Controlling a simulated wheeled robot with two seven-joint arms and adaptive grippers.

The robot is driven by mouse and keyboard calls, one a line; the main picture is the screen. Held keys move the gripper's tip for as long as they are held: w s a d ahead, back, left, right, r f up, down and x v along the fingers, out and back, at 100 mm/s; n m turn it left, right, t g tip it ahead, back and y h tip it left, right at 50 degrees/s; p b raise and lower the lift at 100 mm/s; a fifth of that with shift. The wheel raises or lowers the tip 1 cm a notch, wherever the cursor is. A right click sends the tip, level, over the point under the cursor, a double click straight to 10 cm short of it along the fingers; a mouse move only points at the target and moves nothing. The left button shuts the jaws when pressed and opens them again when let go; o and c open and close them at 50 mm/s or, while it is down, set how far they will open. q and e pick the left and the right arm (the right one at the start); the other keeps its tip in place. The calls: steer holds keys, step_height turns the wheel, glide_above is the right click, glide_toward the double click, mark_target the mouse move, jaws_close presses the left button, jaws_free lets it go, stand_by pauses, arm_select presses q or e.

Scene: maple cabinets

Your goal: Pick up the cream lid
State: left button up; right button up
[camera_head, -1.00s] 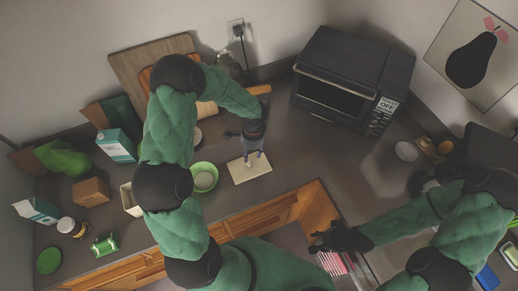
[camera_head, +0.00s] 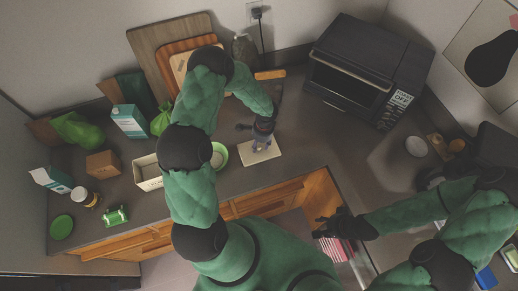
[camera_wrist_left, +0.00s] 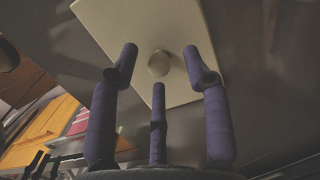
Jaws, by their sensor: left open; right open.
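The cream lid (camera_head: 267,154) is a flat, pale, rectangular plate lying on the dark counter, left of the black oven. In the left wrist view the lid (camera_wrist_left: 120,22) shows a small round knob (camera_wrist_left: 158,63) at its middle. My left gripper (camera_head: 261,145) is over the lid, partly hiding it and its knob in the head view. In the left wrist view its three purple fingers (camera_wrist_left: 159,58) are open and spread around the knob, with no clear contact. My right gripper (camera_head: 327,228) is open and empty, away from the lid at the lower right.
A green bowl (camera_head: 220,155) stands left of the lid, partly behind my left arm. A cream box (camera_head: 146,174), cartons and jars stand further left. Cutting boards (camera_head: 147,52) lean on the wall. The black oven (camera_head: 368,68) stands right. Counter between lid and oven is clear.

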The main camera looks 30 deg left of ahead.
arm_select(q)
steer(key=shift+f, duration=0.6)
steer(key=shift+s, duration=0.1)
jaws_close()
steer(key=shift+r, duration=0.1)
